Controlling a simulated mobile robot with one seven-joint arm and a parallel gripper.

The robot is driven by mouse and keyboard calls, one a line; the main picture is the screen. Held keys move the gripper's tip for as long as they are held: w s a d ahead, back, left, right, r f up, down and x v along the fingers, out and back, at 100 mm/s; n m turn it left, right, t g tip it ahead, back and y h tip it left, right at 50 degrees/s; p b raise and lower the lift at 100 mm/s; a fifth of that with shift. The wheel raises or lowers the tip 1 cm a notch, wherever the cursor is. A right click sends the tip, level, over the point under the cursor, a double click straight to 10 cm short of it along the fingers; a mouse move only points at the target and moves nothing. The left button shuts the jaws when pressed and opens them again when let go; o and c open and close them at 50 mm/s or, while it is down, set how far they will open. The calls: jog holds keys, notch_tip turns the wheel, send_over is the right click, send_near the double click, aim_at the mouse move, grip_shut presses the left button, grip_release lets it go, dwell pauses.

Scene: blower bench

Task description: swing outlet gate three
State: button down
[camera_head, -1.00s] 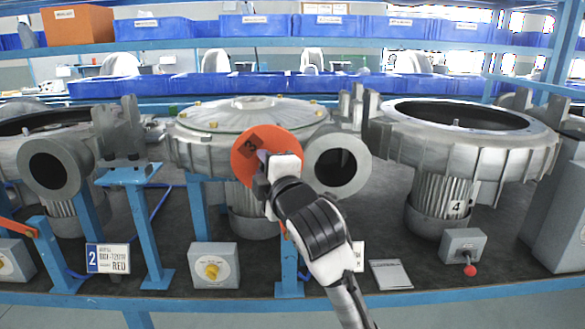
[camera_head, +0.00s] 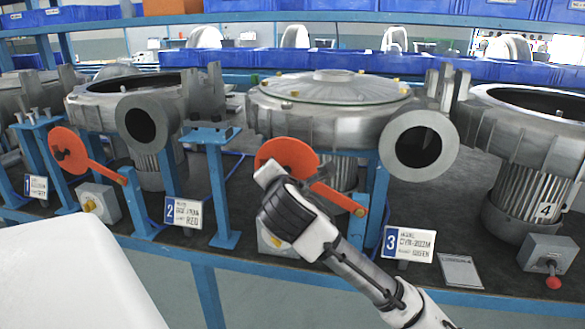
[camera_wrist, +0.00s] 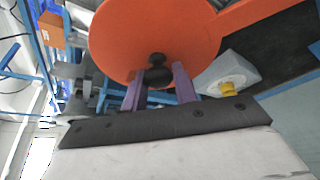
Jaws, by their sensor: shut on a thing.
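Outlet gate three is an orange disc (camera_head: 290,154) on an orange arm (camera_head: 336,196) that runs down right to a pivot on a blue post. The disc stands left of and apart from blower three's round outlet (camera_head: 420,147), whose dark mouth is uncovered. My gripper (camera_head: 266,174) is at the disc's lower left and hides part of it. In the wrist view the purple fingers (camera_wrist: 159,88) are shut on the dark knob (camera_wrist: 157,66) on the orange disc (camera_wrist: 150,30).
The number three sign (camera_head: 408,244) and a flat card (camera_head: 462,271) are right of my forearm. A grey box with a yellow knob (camera_wrist: 228,88) sits close by the gripper. Gate two's disc (camera_head: 68,150) hangs left of its open outlet (camera_head: 140,125). A red-knobbed box (camera_head: 553,256) is at right.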

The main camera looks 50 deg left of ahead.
jog(key=shift+s+a+f+n+h, duration=0.15)
jog(key=shift+a+f+n, duration=0.05)
jog(key=shift+f, duration=0.3)
jog(key=shift+s+a+f+n+h, duration=0.1)
jog(key=shift+a+f+n+h, duration=0.1)
jog(key=shift+f, duration=0.35)
jog(key=c, duration=1.1)
grip_release()
jog(key=shift+d, duration=0.1)
jog(key=b+v, duration=0.1)
jog(key=v, duration=1.2)
jog(key=shift+s+d+b, duration=0.25)
jog(key=shift+s+b, duration=0.05)
jog(key=shift+b, duration=0.1)
